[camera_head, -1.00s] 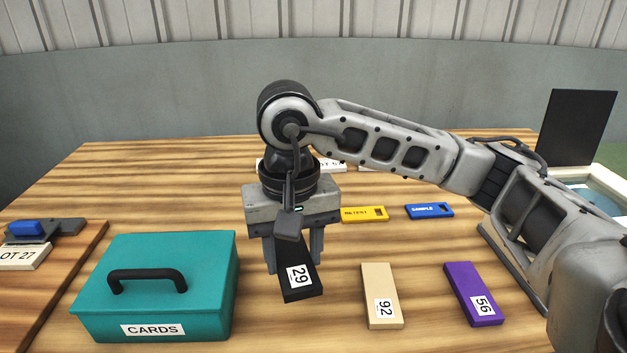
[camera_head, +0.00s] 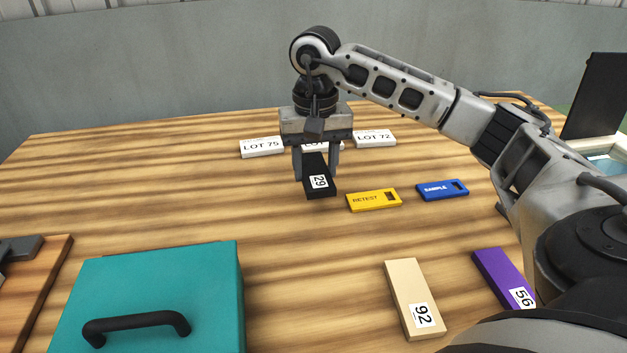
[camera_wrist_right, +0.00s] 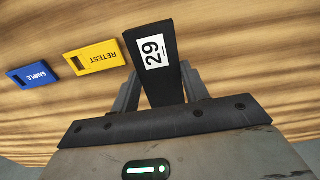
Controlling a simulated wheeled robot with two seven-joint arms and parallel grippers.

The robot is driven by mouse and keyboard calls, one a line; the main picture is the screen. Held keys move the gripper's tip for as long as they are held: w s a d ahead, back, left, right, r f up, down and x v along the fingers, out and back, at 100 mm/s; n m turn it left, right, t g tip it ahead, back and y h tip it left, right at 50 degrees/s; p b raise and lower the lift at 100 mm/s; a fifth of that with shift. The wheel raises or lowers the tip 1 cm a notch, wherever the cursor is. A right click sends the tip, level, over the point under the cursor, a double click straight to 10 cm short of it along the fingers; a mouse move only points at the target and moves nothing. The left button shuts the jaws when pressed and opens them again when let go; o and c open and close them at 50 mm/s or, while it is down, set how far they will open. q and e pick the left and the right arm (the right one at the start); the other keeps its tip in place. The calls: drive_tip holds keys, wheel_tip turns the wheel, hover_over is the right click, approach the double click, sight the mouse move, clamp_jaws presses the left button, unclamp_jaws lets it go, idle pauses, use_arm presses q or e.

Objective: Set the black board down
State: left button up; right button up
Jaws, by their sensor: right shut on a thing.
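The black board (camera_head: 318,186), with a white 29 label, is between the fingers of my right gripper (camera_head: 318,168), which is shut on it. In the head view it hangs just left of the yellow RETEST tag (camera_head: 374,200) and in front of the white lot plates. I cannot tell whether its lower end touches the table (camera_head: 190,190). In the right wrist view the black board (camera_wrist_right: 154,75) sticks out past the fingers, beside the yellow tag (camera_wrist_right: 95,58). My left gripper is not in view.
White plates LOT 75 (camera_head: 262,147) and LOT 72 (camera_head: 375,139) lie behind, with another partly hidden between them. A blue SAMPLE tag (camera_head: 442,190) lies to the right. Beige board 92 (camera_head: 412,290), purple board 56 (camera_head: 500,275) and a teal box (camera_head: 150,285) are nearer. The table's left middle is clear.

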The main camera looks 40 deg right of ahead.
sight(313, 165)
drive_tip(key=shift+w+d+f, duration=0.25)
drive_tip(key=shift+w+f, duration=0.2)
drive_tip(key=shift+f, duration=0.2)
drive_tip(key=shift+w+d+f, duration=0.25)
drive_tip(key=shift+w+f, duration=0.2)
drive_tip(key=shift+f, duration=1.7)
drive_tip(key=shift+f, duration=0.2)
drive_tip(key=o, duration=1.2)
drive_tip(key=shift+c, duration=0.2)
